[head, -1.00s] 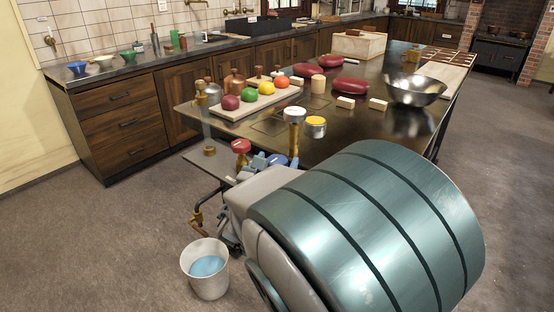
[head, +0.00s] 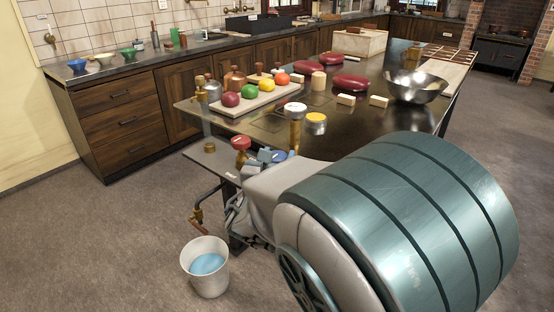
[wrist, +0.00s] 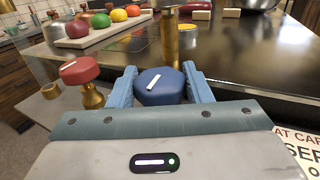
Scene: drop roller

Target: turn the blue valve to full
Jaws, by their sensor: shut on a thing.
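The blue valve (wrist: 158,90) is a faceted dark-blue knob with a white bar mark on top, and the mark lies slanted in the wrist view. My gripper (wrist: 161,86) has one light-blue finger on each side of the knob and is shut on it. In the head view my gripper (head: 270,157) is at the near end of the table, and its fingers and my arm mostly hide the blue knob. The valve's stem is hidden beneath it.
A red valve (wrist: 80,70) on a brass stem stands close on the left. A white-topped brass valve (head: 295,111) rises just behind. A bucket (head: 205,268) with blue contents stands on the floor under a pipe outlet. Fruit lies on a board (head: 262,100).

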